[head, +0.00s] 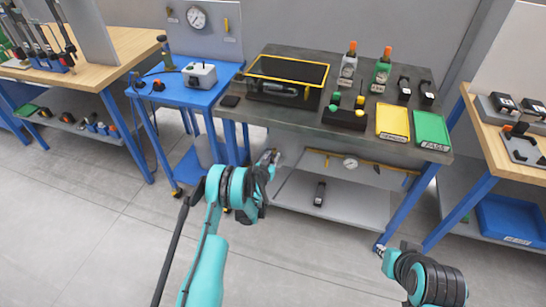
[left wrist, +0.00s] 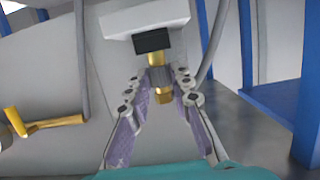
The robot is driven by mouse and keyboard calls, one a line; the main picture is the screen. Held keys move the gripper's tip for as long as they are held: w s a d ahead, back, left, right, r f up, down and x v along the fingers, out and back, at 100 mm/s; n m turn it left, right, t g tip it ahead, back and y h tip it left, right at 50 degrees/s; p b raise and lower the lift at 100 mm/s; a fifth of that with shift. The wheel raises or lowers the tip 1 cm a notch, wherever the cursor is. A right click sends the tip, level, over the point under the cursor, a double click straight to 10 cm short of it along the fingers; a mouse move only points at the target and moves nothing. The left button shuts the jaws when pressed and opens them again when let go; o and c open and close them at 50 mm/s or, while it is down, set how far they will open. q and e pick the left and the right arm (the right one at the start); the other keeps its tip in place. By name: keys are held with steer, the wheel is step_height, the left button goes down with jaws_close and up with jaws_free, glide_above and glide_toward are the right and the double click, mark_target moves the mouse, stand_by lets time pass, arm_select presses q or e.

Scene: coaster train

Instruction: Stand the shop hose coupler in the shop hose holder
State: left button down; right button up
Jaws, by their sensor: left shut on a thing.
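My left gripper (head: 271,157) is in front of the dark workbench, by its left front leg. In the left wrist view its two fingers (left wrist: 160,82) are shut on a brass and grey fitting, which I take to be the hose coupler (left wrist: 161,95). The coupler appears upright, with a black block (left wrist: 153,41) directly above it; I cannot tell whether they are joined. The coupler is too small to make out in the head view. I cannot pick out the hose holder with certainty. My right gripper (head: 380,249) is low at the right, its fingers too small to read.
The dark workbench (head: 290,55) carries a yellow-rimmed tray (head: 250,68), a black block with coloured knobs (head: 344,118), bottles, and yellow and green trays. A blue cart (head: 170,97) with a white box (head: 200,75) stands left. A lower shelf (head: 335,200) lies beneath the bench.

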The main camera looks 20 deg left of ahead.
arm_select(q)
steer(key=shift+f, duration=0.3)
steer(key=c, duration=1.3)
jaws_free()
